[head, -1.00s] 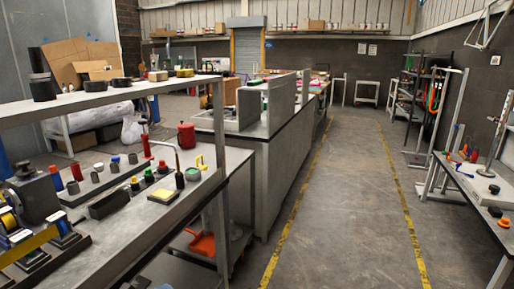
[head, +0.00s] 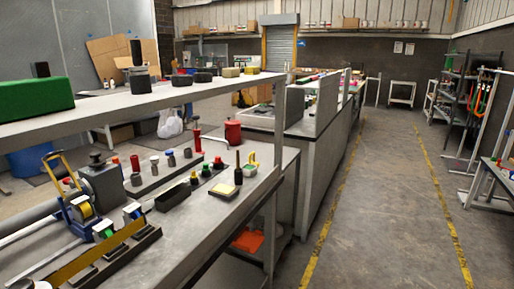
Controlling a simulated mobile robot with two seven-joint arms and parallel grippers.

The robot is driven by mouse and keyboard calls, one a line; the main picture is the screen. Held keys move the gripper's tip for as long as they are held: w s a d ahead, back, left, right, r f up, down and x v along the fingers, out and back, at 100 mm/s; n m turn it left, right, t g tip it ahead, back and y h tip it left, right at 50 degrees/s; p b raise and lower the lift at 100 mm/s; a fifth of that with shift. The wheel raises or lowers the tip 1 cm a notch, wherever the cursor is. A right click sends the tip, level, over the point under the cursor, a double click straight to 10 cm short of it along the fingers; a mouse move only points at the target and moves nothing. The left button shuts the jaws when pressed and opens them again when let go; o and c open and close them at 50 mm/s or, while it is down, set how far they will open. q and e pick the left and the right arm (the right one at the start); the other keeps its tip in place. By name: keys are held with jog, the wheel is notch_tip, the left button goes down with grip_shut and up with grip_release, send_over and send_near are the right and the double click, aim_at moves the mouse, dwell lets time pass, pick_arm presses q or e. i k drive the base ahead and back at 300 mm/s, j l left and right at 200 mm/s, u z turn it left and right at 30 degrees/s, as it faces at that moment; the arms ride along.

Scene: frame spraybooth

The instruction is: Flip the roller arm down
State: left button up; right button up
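A blue frame with a raised yellow arm (head: 56,163) stands on the left workbench; it may be the roller arm, but I cannot tell for certain. The arm points up and leans left. A yellow roll (head: 85,211) sits low in the blue frame. Neither of my grippers is in view.
The bench (head: 215,215) holds a dark block (head: 102,185), small bottles, a long yellow bar (head: 100,250) and a red can (head: 233,132). A shelf (head: 180,105) with a green block (head: 35,97) overhangs it. The aisle (head: 385,210) at right is clear.

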aim_at(60, 176)
jog(key=u, duration=0.45)
jog(key=i+l+u, duration=0.2)
jog(key=l+u, duration=0.15)
jog(key=i+l+u, duration=0.1)
jog(key=l+u, duration=0.25)
jog(key=i+l+u, duration=0.15)
jog(key=l, duration=0.3)
jog(key=l+u, duration=0.1)
jog(key=l, duration=0.35)
jog(key=i+l, duration=0.1)
jog(key=l, duration=0.55)
jog(key=i+l, duration=0.1)
jog(key=l, duration=0.5)
jog(key=i+l+u, duration=0.1)
jog(key=l, duration=0.55)
